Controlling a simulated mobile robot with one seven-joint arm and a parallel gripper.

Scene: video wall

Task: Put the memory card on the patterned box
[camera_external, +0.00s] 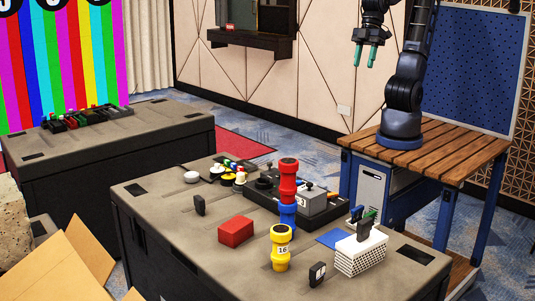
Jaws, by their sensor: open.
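The patterned box (361,257), white with dark marks on its side, stands at the right of the near grey case top. A dark upright piece with some green stands at its top; I cannot tell if it rests on the box or behind it. A small black upright piece with a pale label (317,274) stands at the front edge, left of the box; it looks like the memory card, but is too small to be sure. Another small black upright piece (200,205) stands at the left. My gripper (365,58) is open and empty, high above and well behind the case.
On the case (160,222) are a red block (236,231), a yellow cylinder (281,248), a tall red and blue stack (288,190), a black control panel (262,199) and a flat blue square (333,238). My arm stands on a slatted wooden table (448,152).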

